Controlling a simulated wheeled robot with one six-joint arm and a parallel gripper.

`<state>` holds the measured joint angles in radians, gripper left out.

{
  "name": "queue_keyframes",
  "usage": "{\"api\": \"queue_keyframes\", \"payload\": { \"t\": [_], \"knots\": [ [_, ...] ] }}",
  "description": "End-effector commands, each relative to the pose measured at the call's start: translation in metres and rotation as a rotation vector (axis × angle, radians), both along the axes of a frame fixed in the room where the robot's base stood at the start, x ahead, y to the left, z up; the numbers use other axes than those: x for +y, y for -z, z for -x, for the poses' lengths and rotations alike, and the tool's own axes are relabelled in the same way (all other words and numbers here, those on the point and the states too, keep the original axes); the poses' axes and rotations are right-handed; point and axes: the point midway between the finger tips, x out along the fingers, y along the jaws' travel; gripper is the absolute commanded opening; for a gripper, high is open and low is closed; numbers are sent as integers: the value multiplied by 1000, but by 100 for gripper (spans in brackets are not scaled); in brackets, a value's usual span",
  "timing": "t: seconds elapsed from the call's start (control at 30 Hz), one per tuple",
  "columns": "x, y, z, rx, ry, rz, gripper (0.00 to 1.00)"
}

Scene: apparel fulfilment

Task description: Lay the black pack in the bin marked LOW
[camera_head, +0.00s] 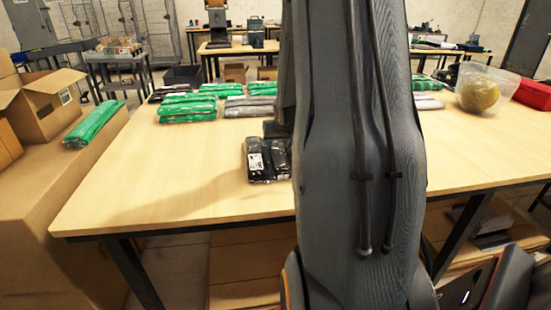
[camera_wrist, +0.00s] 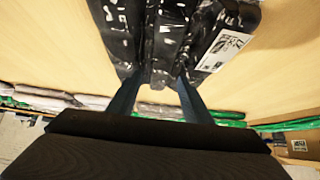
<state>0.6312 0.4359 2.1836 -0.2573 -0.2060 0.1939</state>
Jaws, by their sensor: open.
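The black pack (camera_head: 262,160) lies on the table left of my arm, shiny wrapped, with a white label; my arm hides its right side. In the wrist view, glossy black wrapping (camera_wrist: 165,35) fills the top middle, with a white label at right. I cannot tell whether it is one pack or several side by side. My gripper (camera_wrist: 157,88) is open, its two blue-grey fingers apart at the pack's near end; I cannot tell if they touch it. In the head view my arm hides most of the gripper. No bin marked LOW can be read.
The wooden table (camera_head: 150,190) is bare at its front left. Green packs (camera_head: 187,108) and grey packs (camera_head: 250,107) lie along its back. A black bin (camera_head: 183,76) is behind them. A clear bag (camera_head: 486,90) and red container (camera_head: 533,94) stand right. Cardboard boxes (camera_head: 40,105) are left.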

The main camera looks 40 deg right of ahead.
Motion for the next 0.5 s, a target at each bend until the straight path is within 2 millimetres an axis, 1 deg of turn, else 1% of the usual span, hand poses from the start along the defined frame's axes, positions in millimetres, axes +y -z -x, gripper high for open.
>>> {"api": "queue_keyframes", "payload": {
  "t": [0.13,0.27,0.5],
  "knots": [
    [-4,12,-9,2,-2,-1,45],
    [-7,18,-15,1,-3,-1,45],
    [-16,41,-34,4,-4,-2,45]
  ]
}}
